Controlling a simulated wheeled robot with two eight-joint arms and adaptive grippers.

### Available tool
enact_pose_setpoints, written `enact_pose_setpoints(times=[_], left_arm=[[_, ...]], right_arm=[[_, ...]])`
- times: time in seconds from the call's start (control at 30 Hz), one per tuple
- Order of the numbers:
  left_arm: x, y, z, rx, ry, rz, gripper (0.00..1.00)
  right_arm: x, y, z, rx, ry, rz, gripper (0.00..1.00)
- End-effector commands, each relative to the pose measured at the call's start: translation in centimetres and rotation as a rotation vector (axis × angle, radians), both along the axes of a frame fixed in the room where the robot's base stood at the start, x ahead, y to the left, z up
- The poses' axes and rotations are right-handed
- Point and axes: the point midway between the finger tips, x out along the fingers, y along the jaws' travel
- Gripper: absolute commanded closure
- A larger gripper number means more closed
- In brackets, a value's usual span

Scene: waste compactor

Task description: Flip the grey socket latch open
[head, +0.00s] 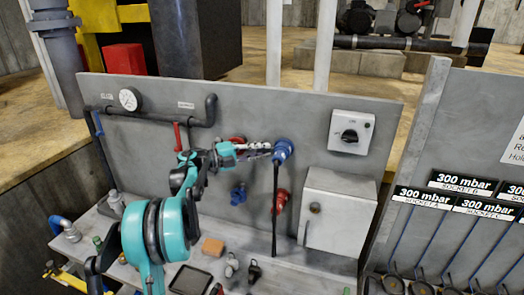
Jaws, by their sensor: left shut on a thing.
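My left gripper (256,149) reaches in from the left in front of the grey panel (330,105). Its fingers are shut at the left side of a blue socket (283,150) on the panel. A dark cable (275,210) hangs down from this socket. The grey latch is too small and too covered by the fingers to make out, so I cannot tell which part of the socket they grip. My right gripper is not in view.
A switch box (351,132) and a closed grey cabinet (338,212) are right of the socket. A red socket (280,200) and a smaller blue one (238,194) sit below. An orange block (213,248) and dark tray (190,280) lie on the bench.

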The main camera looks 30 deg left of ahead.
Motion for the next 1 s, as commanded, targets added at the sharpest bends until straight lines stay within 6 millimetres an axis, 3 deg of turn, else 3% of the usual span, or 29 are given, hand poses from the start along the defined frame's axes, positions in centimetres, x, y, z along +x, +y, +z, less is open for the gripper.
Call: enact_pose_setpoints(times=[0.43,0.47,0.53,0.87,1.0], left_arm=[[0.1,0.0,0.0,0.001,0.001,-0.010,1.00],[0.1,0.0,0.0,0.001,0.001,-0.010,0.80],[0.1,0.0,0.0,0.001,0.001,-0.010,0.62],[-0.1,0.1,0.0,0.000,0.000,-0.009,0.62],[-1.3,1.2,0.0,0.000,0.000,-0.007,0.62]], right_arm=[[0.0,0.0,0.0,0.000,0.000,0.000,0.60],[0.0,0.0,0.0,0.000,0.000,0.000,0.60],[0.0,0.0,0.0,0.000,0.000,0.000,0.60],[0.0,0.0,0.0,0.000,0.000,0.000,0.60],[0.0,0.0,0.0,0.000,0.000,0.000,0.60]])
